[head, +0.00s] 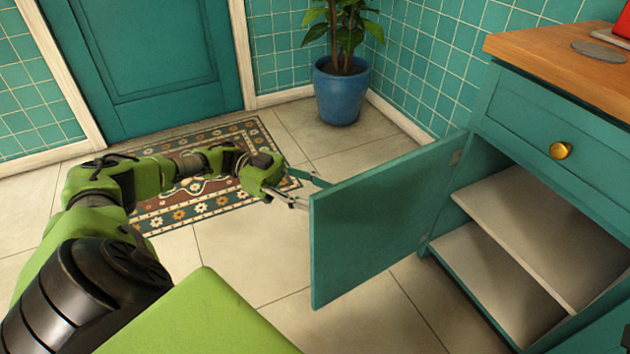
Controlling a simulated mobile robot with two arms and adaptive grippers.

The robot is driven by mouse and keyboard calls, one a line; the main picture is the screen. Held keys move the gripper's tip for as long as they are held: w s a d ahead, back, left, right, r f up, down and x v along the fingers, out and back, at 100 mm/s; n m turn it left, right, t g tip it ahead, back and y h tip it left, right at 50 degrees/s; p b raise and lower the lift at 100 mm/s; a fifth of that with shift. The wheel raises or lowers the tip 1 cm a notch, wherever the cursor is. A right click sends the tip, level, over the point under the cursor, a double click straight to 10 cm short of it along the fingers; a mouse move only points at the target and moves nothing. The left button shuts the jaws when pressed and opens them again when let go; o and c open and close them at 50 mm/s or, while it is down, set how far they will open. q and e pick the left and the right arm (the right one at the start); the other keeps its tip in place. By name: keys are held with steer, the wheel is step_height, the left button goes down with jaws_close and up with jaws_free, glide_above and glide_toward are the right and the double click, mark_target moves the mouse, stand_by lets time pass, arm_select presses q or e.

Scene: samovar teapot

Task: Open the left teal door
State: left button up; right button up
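The left teal door (375,222) of the cabinet stands swung well out from the cabinet front, hinged at its right edge. My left gripper (305,190) is at the door's free edge, on its far side. Its fingertips are partly hidden behind the door, so I cannot tell whether they touch or hold it, or how far apart they are. The door's outer face and any knob on it are hidden. My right gripper is not in view.
The cabinet's open inside shows pale empty shelves (545,235). A drawer with a brass knob (560,150) is above, under a wooden top (560,68). A blue plant pot (341,92) stands by the wall. A patterned rug (210,196) lies on the tiled floor.

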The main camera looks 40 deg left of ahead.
arm_select(q)
steer(key=shift+s+a+f, duration=0.1)
steer(key=shift+s+a, duration=0.05)
steer(key=shift+a, duration=0.05)
stand_by(0.6)
steer(key=s+a, duration=0.1)
steer(key=a, duration=0.6)
steer(key=shift+s, duration=0.2)
steer(key=shift+s+a, duration=0.1)
stand_by(0.4)
